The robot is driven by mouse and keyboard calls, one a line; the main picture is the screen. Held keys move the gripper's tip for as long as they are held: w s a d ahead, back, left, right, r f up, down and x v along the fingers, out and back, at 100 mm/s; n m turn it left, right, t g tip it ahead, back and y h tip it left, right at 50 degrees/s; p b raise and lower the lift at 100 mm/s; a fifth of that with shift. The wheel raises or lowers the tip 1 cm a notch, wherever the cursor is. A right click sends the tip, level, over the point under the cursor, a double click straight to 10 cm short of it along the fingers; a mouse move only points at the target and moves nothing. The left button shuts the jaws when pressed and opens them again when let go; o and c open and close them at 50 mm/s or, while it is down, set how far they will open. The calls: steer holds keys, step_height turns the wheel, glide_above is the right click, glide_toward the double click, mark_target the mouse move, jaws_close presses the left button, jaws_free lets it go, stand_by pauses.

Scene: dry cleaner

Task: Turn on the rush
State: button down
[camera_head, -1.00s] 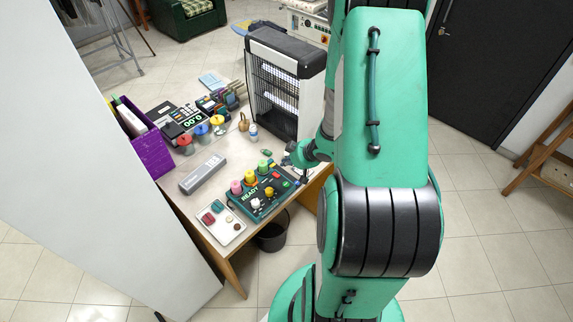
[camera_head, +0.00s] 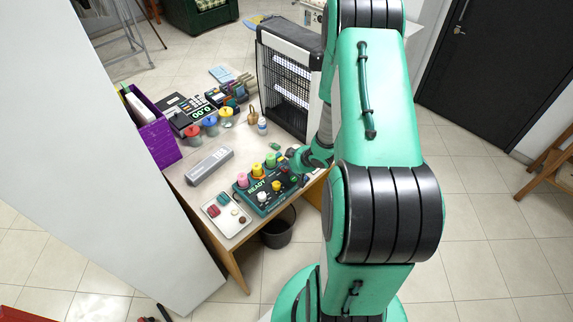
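A dark green control box (camera_head: 248,206) stands near the front edge of the wooden table. Its display reads READY. Pink, yellow and green round knobs stand along its back, with a white knob and smaller red and yellow controls in front. No label reading rush can be made out. My gripper (camera_head: 293,170) is small in view, at the right end of the box, low over the controls there. Its fingers are partly hidden by my wrist and blend with the dark parts, so I cannot tell their opening or whether they touch the box.
A white tray (camera_head: 213,205) with small coloured pieces lies left of the box. A grey bar (camera_head: 208,166) lies behind it. A tall black-and-white heater-like unit (camera_head: 283,75) stands at the table's back right. A purple bin (camera_head: 158,147) stands at left. A dark bucket (camera_head: 277,236) is below the table.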

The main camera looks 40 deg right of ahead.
steer(key=shift+f, duration=0.1)
stand_by(0.3)
steer(key=shift+s+f, duration=0.3)
steer(key=shift+f, duration=0.25)
steer(key=shift+w+r, duration=0.15)
steer(key=shift+w+r+p, duration=0.25)
steer(key=shift+w+p, duration=0.2)
steer(key=shift+w, duration=0.15)
steer(key=shift+r, duration=0.15)
